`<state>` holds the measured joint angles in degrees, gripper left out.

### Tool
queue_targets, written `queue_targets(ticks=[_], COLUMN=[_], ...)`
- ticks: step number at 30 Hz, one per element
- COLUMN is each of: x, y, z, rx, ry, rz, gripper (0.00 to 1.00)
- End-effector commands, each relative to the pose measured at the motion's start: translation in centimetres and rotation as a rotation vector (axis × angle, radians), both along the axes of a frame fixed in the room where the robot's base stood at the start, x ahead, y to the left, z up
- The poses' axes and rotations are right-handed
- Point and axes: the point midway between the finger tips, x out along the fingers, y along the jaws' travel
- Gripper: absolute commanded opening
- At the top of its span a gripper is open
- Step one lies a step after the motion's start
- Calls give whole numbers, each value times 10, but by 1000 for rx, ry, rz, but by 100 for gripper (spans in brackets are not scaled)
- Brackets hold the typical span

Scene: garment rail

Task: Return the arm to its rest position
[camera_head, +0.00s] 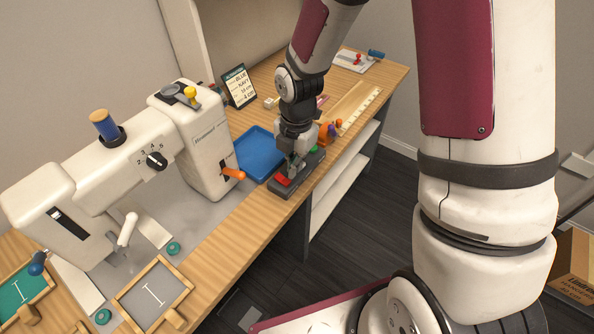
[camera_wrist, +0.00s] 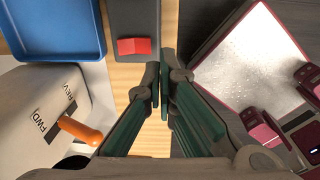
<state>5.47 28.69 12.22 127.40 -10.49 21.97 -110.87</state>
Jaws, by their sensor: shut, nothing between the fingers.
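My gripper (camera_head: 293,168) is shut and empty, pointing down over the dark switch box with a red and a green button. In the wrist view its green-sided fingers (camera_wrist: 160,85) meet at the tips. The switch box (camera_head: 281,192) lies at the front edge of the wooden table. Its red button (camera_head: 283,179) is just left of the fingertips, and it also shows in the wrist view (camera_wrist: 133,46), ahead of the tips and apart from them in the picture. The green button (camera_head: 313,149) is behind the gripper to the right. I cannot tell whether the fingers touch the box.
A white sewing machine (camera_head: 196,140) with an orange lever (camera_head: 233,173) stands left of the gripper. A blue tray (camera_head: 258,152) lies close behind it. A sign (camera_head: 239,87) stands farther back. A cardboard box (camera_head: 575,262) is on the floor at right.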

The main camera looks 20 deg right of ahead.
Motion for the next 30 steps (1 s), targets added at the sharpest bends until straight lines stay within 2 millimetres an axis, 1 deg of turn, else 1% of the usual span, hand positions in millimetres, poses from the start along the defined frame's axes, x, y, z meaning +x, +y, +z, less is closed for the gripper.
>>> queue_targets(ticks=[1, 3, 6, 9, 13, 22, 23, 26, 29, 30], x=[-1, -3, -7, -9, -11, -13, -14, -20, -33, -40], y=[-1, -3, -5, -7, -8, -9, -10, -15, -23, -26], z=[13, 28, 46, 60, 72, 81, 84, 103, 132, 144], rx=[1, 1, 1, 0, 1, -3, -5, -20, -32, -33], ry=[-5, -5, -3, -2, -1, -4, -7, -26, -59, -75], rz=[1, 0, 0, 1, 1, -19, -37, -152, -350, -440], gripper=[0, 0, 0, 0, 0, 0, 0, 0, 0, 0])
